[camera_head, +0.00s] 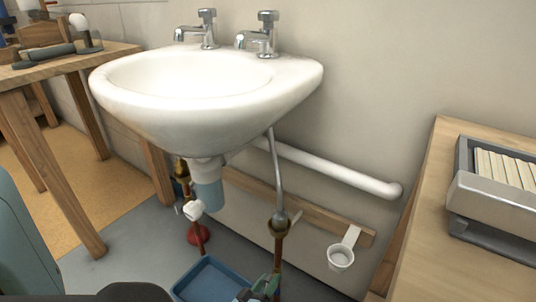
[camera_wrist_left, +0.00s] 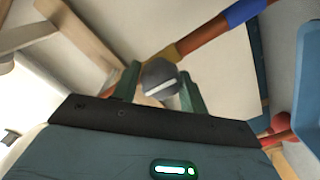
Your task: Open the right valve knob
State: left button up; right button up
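Under the sink, the right supply pipe (camera_head: 279,243) runs down to my left gripper (camera_head: 266,287), which is at the bottom edge of the head view. In the left wrist view, a round dark grey valve knob (camera_wrist_left: 160,76) with a pale bar across it sits between the two green fingers of my left gripper (camera_wrist_left: 159,80). It fills the gap between them. I cannot tell whether the fingers press on it. A copper pipe (camera_wrist_left: 205,41) with a brass fitting runs behind the knob. In the head view I cannot make out the knob at the gripper. My right gripper is not in view.
The white sink (camera_head: 200,110) overhangs the pipes. A blue tray (camera_head: 188,284) lies on the floor left of my gripper. The left pipe has a white knob (camera_head: 193,210), with a red piece (camera_head: 198,234) below. Wooden tables flank the area.

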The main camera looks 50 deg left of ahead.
aim_at(266, 284)
pick_arm(q)
jog(key=shift+o, duration=1.4)
jog(key=shift+s, duration=0.1)
jog(key=p+v, duration=0.2)
jog(key=v, duration=0.4)
jog(key=shift+s, duration=0.3)
jog(key=shift+s+d, duration=0.2)
jog(key=shift+s, duration=0.3)
